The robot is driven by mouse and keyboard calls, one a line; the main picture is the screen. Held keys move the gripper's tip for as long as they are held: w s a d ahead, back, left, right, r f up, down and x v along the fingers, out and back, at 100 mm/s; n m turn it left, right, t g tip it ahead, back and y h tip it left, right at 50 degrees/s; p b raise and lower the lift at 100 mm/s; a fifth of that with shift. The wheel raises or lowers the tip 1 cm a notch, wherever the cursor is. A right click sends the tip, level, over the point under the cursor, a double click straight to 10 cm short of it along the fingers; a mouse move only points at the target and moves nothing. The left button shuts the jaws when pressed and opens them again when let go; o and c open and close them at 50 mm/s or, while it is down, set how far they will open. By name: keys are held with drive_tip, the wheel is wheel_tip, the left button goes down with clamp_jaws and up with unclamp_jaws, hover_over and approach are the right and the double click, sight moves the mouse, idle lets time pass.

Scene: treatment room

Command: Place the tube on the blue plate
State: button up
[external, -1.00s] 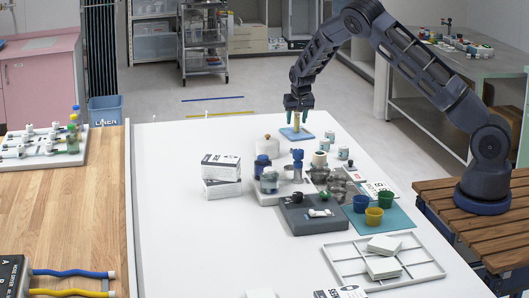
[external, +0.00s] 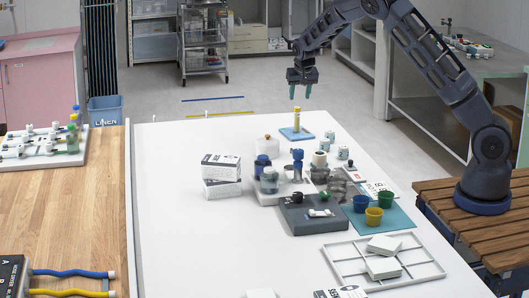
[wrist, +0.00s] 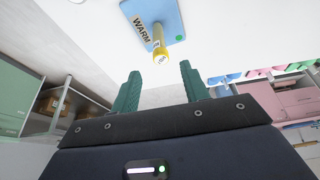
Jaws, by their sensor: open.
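The yellow-capped tube (external: 297,119) stands upright on the blue plate (external: 302,136) at the far end of the white table. In the wrist view, the tube (wrist: 160,46) rises from the plate (wrist: 178,20), which carries the word "WARM" and a green dot. My gripper (external: 301,97) is above the tube and apart from it. Its green fingers (wrist: 158,85) are spread in the wrist view with nothing between them.
Nearer on the white table (external: 180,240) stand white boxes (external: 221,167), jars, a grey tray (external: 310,215), coloured cups (external: 374,216) on a teal mat and a white divided rack (external: 345,266). The table's left half is mostly clear.

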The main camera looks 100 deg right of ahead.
drive_tip(key=w+a+r+n+t+y, duration=0.1)
drive_tip(key=w+a+r+n, duration=0.15)
drive_tip(key=a+r, duration=0.7)
drive_tip(key=w+a+r+n+t+y, duration=0.2)
drive_tip(key=a+r+n, duration=0.1)
drive_tip(key=a, duration=1.4)
drive_tip(key=w+a+r+n+t+y, duration=0.1)
drive_tip(key=w+a+r+n, duration=0.1)
drive_tip(key=a+r, duration=0.8)
drive_tip(key=s+a+r+n, duration=0.1)
drive_tip(key=s+a+n, duration=0.3)
drive_tip(key=a, duration=0.7)
drive_tip(key=s+a+n, duration=0.1)
drive_tip(key=s+a, duration=0.4)
drive_tip(key=a, duration=0.6)
drive_tip(key=s+a+f+n, duration=0.1)
drive_tip(key=s+a+n, duration=0.4)
drive_tip(key=s+a, duration=0.7)
drive_tip(key=s, duration=0.3)
drive_tip(key=shift+a+f+t+y, duration=0.15)
drive_tip(key=shift+a+t+y, duration=0.15)
drive_tip(key=shift+a, duration=0.05)
drive_tip(key=shift+s+n, duration=0.1)
drive_tip(key=shift+n, duration=0.15)
